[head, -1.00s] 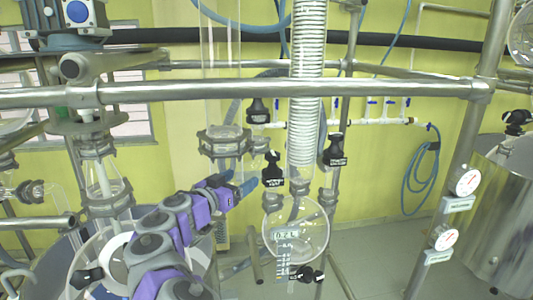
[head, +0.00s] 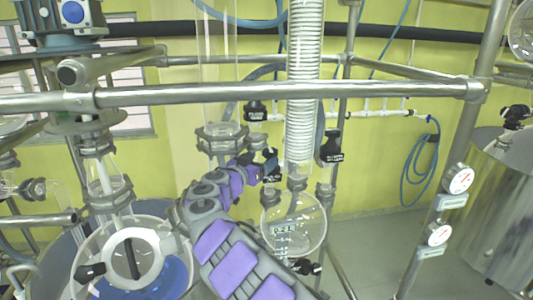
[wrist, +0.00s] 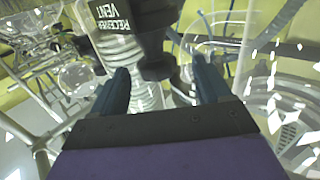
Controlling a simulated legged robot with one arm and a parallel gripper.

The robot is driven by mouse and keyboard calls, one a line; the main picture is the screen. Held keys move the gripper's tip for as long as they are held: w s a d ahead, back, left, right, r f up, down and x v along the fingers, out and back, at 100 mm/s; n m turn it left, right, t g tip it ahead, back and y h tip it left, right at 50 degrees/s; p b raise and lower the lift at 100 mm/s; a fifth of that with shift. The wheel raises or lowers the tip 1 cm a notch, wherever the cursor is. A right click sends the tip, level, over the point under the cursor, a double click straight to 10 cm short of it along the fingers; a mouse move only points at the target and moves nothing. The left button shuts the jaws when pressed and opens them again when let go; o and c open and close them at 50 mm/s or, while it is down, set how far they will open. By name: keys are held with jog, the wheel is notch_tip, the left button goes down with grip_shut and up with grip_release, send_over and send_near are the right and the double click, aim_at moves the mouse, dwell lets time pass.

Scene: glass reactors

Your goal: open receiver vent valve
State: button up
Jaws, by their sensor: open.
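The receiver vent valve has a black handle (wrist: 145,45) with white "RECEIVER VENT" lettering, which appears inverted in the wrist view. In the head view, a black valve handle (head: 271,174) sits just above the round glass receiver (head: 293,222), partly behind my gripper. My gripper (head: 267,157) is at this handle. In the wrist view, my gripper (wrist: 163,88) is open, with its two dark blue fingers apart. The black handle lies just beyond and between the fingertips, with nothing held. I cannot tell whether either finger touches it.
Another black valve (head: 255,111) is above, and one (head: 331,147) stands to the right. A steel rail (head: 230,94) crosses in front. A glass reactor vessel (head: 75,265) stands at lower left.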

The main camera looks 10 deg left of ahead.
aim_at(266, 157)
jog(key=w+d, duration=0.2)
jog(key=w, duration=0.1)
jog(key=shift+d+r+p, duration=0.1)
jog(key=shift+d+p, duration=0.15)
jog(key=shift+p, duration=0.1)
jog(key=shift+w+d, duration=0.15)
jog(key=shift+w, duration=0.5)
jog(key=shift+a, duration=0.45)
jog(key=shift+d, duration=0.55)
jog(key=c, duration=0.7)
jog(key=o, duration=0.7)
jog(key=shift+a, duration=0.1)
